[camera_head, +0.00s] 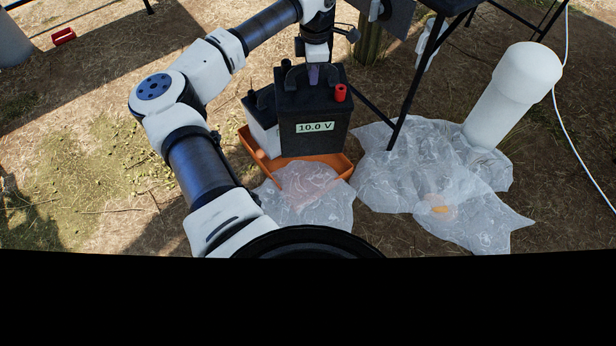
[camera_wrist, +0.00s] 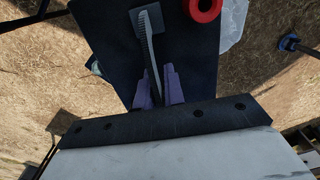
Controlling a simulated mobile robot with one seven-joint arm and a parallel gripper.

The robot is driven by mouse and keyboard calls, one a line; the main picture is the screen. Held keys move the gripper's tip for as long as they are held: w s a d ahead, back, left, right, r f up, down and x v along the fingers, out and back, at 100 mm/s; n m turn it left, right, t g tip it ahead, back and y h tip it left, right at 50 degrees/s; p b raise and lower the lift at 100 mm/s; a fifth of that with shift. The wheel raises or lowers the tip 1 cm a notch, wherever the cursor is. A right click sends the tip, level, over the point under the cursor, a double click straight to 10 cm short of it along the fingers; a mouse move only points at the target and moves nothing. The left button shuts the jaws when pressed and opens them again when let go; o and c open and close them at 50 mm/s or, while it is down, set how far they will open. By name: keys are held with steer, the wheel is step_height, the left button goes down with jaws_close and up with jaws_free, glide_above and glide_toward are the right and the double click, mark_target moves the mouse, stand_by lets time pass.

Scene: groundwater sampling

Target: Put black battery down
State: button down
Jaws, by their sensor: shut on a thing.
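The black battery (camera_head: 314,122) is a dark box with a "10.0 V" label and a red terminal cap on its right side. It appears upright, in front of or above the orange tray (camera_head: 338,163). My gripper (camera_head: 313,75) is above it, shut on its handle. In the wrist view the purple fingers of my gripper (camera_wrist: 160,88) close around the grey handle, with the battery top (camera_wrist: 198,55) below. I cannot tell whether the battery touches the tray. Its underside is hidden.
A white and black battery (camera_head: 262,125) stands close at the left in the tray. Clear plastic sheets (camera_head: 400,180) lie in front and to the right. A white capped pipe (camera_head: 513,95) and dark table legs (camera_head: 415,85) stand at the right. Bare ground is free at the left.

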steer(key=f+n+b, duration=0.1)
steer(key=b, duration=0.1)
steer(key=f+n+b, duration=0.1)
steer(key=b, duration=0.1)
steer(key=w+n+b, duration=0.1)
steer(key=b, duration=0.1)
steer(key=shift+w+a+f+n+b, duration=0.1)
steer(key=shift+a+f+n+b, duration=0.2)
steer(key=shift+a+f+n, duration=0.1)
steer(key=n+b, duration=0.1)
steer(key=b, duration=0.2)
steer(key=shift+w+a+f+n, duration=0.2)
steer(key=shift+f+n, duration=0.2)
step_height(320, 180, down, 20)
steer(key=b, duration=0.7)
steer(key=c, duration=1.9)
jaws_free()
steer(key=shift+s+f, duration=0.1)
steer(key=shift+f, duration=0.15)
steer(key=o, duration=0.4)
steer(key=shift+r, duration=0.1)
step_height(320, 180, up, 12)
steer(key=p, duration=0.4)
